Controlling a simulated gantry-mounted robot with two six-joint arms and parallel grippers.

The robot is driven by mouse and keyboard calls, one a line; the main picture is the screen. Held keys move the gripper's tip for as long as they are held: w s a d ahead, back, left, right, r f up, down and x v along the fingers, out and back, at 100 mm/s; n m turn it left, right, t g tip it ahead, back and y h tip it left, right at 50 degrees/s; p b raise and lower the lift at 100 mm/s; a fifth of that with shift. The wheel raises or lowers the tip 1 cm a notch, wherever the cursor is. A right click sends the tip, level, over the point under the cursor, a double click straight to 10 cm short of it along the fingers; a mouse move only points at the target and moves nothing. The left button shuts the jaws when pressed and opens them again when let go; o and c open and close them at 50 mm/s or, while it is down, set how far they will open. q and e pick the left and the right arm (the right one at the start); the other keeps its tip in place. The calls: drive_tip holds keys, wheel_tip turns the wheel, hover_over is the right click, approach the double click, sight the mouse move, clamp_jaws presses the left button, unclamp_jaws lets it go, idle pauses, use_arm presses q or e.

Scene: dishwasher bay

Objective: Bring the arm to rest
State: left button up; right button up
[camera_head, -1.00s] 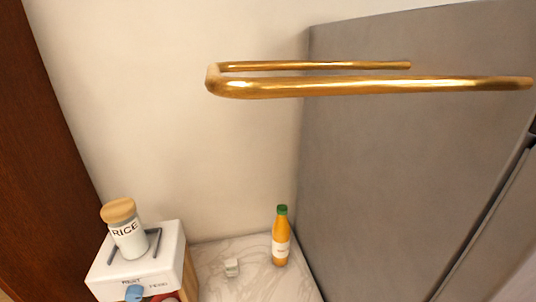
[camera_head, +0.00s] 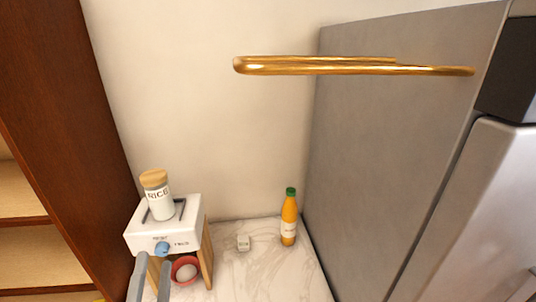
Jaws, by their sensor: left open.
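My left gripper (camera_head: 152,264) comes in at the bottom left, seen as two grey fingers pointing up with a gap between them. It is open with nothing seen between the fingers. Its tips are just below the front of a white box-like appliance (camera_head: 140,240), near its blue knob (camera_head: 162,248). I cannot tell whether they touch it. The rest of the left arm is out of the picture. My right gripper is not in view.
A rice jar (camera_head: 161,205) stands on the appliance; a red bowl (camera_head: 178,268) sits below it. A gold bar (camera_head: 310,66), grey cabinet (camera_head: 385,150) and wooden shelves (camera_head: 25,235) are around.

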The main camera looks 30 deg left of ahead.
use_arm(q)
drive_tip(key=d+r+n+t+h+p, duration=0.2)
drive_tip(key=d+r+t+h+p, duration=0.1)
drive_tip(key=r, duration=1.1)
drive_tip(key=w+d+r+n+t+h+p, duration=0.1)
drive_tip(key=d+r+n+t+h+p, duration=0.2)
drive_tip(key=r, duration=1.2)
drive_tip(key=w+d+r+n+t+h+p, duration=0.1)
drive_tip(key=d+r+h+p, duration=0.6)
drive_tip(key=r, duration=0.8)
drive_tip(key=shift+d+r+n+t+h, duration=0.15)
drive_tip(key=shift+d+n+t+h, duration=0.55)
drive_tip(key=shift+t+h, duration=0.4)
